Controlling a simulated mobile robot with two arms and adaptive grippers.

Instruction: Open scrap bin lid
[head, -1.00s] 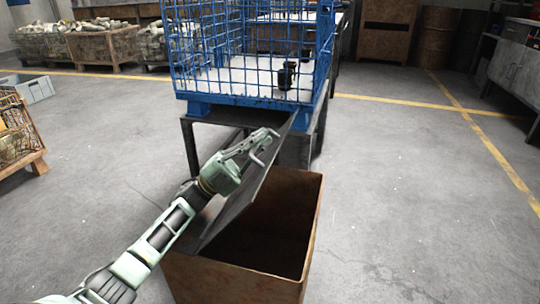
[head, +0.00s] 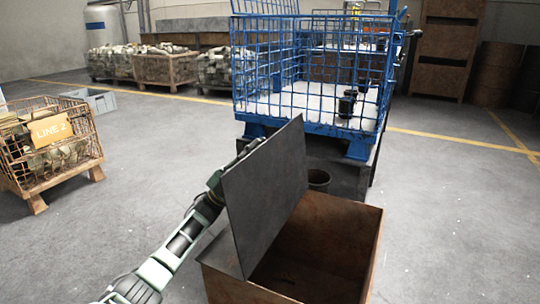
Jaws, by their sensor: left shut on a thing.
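The scrap bin (head: 374,245) is a rusty brown open-topped box at the lower middle. Its dark grey lid (head: 268,185) stands tilted steeply up along the bin's left side, and the bin's inside shows beside it. My left gripper (head: 245,152) is at the lid's upper left edge, shut on the lid. The lid hides part of its fingers. My right gripper is not in view.
A blue wire cage (head: 300,92) on a dark stand is close behind the bin, with a small dark part inside. A rusty crate with a LINE 2 sign (head: 50,129) stands at left. Floor to the right is clear.

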